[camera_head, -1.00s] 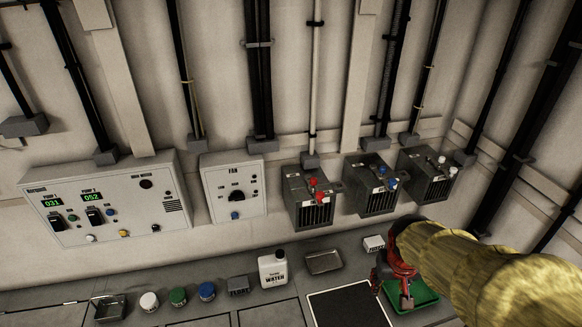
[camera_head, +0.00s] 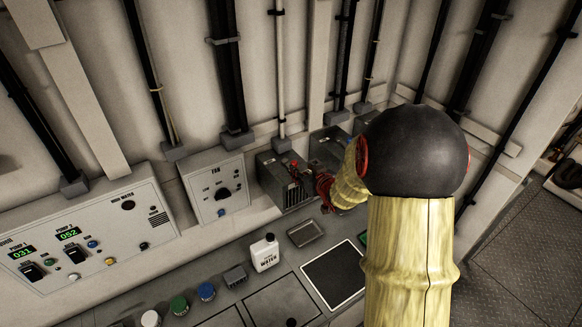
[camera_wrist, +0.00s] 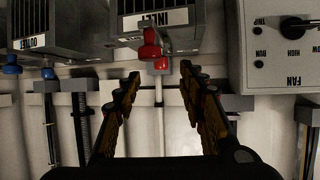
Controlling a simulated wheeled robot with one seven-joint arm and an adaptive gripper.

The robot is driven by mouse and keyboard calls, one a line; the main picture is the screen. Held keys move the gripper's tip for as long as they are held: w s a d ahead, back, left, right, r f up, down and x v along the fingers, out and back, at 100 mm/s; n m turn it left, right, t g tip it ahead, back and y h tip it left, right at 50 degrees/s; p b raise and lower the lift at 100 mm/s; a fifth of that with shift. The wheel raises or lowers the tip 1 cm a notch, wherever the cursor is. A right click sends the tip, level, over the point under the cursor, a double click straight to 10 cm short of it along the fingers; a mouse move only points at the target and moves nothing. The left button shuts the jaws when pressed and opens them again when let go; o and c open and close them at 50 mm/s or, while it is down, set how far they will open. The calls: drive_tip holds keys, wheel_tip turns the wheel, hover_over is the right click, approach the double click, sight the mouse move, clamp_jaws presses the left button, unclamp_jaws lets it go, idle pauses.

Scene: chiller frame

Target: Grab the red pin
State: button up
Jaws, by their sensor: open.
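The red pin (camera_wrist: 149,50) stands on the INLET box in the wrist view, with a second smaller red part (camera_wrist: 161,64) beside it. My gripper (camera_wrist: 160,70) is open, and its two fingers are spread on either side of the red parts. The red parts lie between or just beyond the fingertips; I cannot tell the exact depth. I see no contact. In the head view the red pin (camera_head: 293,165) shows on top of the grey box, and my gripper (camera_head: 325,188) is close to its right side. My arm partly hides that area.
The INLET box (camera_wrist: 178,38) adjoins the OUTLET box (camera_wrist: 45,20) with blue pins (camera_wrist: 48,73). The FAN panel (camera_head: 218,190) is to the left.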

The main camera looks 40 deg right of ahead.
sight(295, 165)
drive_tip(key=x, duration=0.7)
drive_tip(key=shift+w, duration=0.3)
drive_tip(key=c, duration=0.3)
clamp_jaws()
